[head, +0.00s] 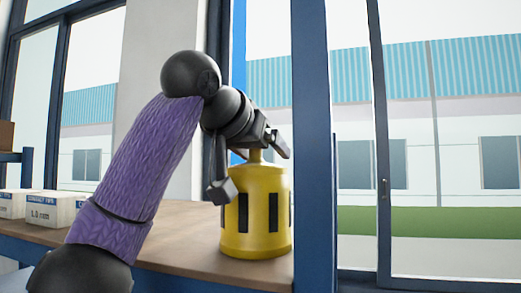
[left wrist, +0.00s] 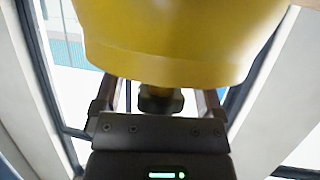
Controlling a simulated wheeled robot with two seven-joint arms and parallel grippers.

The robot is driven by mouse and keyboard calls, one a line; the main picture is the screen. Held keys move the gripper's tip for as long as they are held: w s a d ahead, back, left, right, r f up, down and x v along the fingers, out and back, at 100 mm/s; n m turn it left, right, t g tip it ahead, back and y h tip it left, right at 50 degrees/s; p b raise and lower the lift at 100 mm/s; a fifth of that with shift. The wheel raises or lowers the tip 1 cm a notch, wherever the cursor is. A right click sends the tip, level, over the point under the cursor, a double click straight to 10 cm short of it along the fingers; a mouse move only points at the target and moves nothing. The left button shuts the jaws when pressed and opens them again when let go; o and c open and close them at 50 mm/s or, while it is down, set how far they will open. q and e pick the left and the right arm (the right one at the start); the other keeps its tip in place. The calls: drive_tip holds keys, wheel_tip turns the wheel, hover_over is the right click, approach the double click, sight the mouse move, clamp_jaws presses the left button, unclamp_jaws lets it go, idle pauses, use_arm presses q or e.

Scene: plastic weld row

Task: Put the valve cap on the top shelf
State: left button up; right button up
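The valve cap (head: 256,215) is a yellow cylinder with dark slots around its side and a narrow neck on top. It stands upright on a brown wooden surface (head: 190,240). My left gripper (head: 250,160) is at its top, with fingers spread on either side of the neck. In the left wrist view the yellow body (left wrist: 175,40) fills the upper part. A dark knob (left wrist: 160,101) sits between the two fingers, with a gap on each side. My right gripper is not in view.
A blue upright post (head: 315,150) stands just right of the cap. White labelled boxes (head: 52,210) sit on the surface at the left, near a blue rack (head: 27,165). Large windows are behind. The surface between boxes and cap is partly hidden by my arm.

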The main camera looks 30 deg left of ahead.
use_arm(q)
drive_tip(key=shift+s+a, duration=0.1)
drive_tip(key=shift+s, duration=0.15)
drive_tip(key=shift+s+r, duration=0.1)
drive_tip(key=shift+r, duration=0.05)
drive_tip(key=b+v, duration=0.3)
drive_tip(key=v, duration=0.8)
drive_tip(key=shift+s, duration=0.3)
